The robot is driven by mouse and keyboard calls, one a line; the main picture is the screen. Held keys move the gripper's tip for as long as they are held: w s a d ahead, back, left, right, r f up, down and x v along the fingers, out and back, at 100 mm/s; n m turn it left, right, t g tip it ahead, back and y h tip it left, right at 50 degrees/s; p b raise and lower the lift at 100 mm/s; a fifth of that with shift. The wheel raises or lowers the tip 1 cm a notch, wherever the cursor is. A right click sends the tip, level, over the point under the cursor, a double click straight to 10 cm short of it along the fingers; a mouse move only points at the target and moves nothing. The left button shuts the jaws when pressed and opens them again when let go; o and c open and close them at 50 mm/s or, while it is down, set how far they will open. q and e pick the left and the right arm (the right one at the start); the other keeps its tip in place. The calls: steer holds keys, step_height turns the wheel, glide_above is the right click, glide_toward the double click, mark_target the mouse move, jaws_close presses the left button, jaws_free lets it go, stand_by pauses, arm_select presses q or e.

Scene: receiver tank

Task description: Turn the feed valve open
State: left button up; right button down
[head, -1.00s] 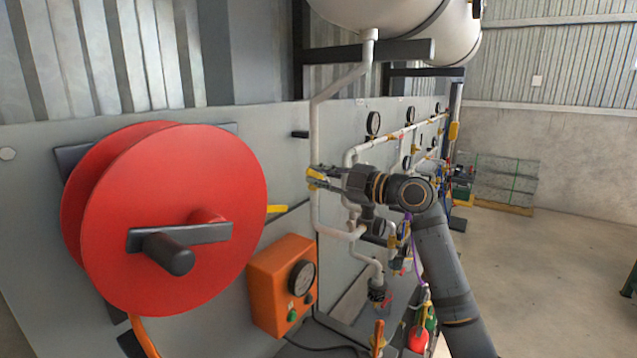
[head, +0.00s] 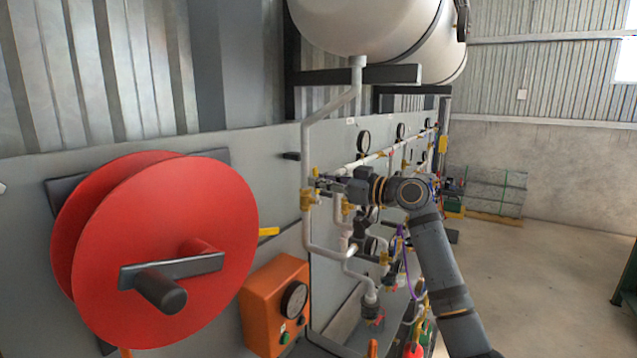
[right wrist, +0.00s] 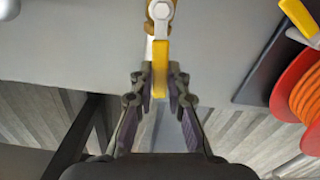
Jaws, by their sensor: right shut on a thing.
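The feed valve (head: 307,198) is a yellow-brass body on the pale vertical pipe below the tank. In the right wrist view its yellow lever (right wrist: 160,68) runs down from a grey pivot bolt (right wrist: 161,11) at the top of the picture. My right gripper (head: 318,182) is at the valve, just above and right of its body in the head view. It is shut on the lever, with a finger on each side of it in the wrist view (right wrist: 159,82). Part of the lever is hidden by the fingers in the head view. My left gripper is not in view.
A large red hose reel (head: 165,260) with a crank stands out from the panel at the left. An orange box (head: 272,308) with a gauge is below. Gauges and more piping lie behind my right arm. The floor (head: 545,260) at right is open.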

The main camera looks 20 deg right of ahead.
steer(key=shift+w+d+m, duration=0.3)
steer(key=shift+d+m, duration=0.1)
steer(key=shift+m, duration=0.5)
steer(key=c, duration=1.3)
jaws_free()
steer(key=shift+d, duration=0.1)
steer(key=v, duration=1.1)
steer(key=shift+s+d, duration=0.25)
steer(key=shift+s, duration=0.1)
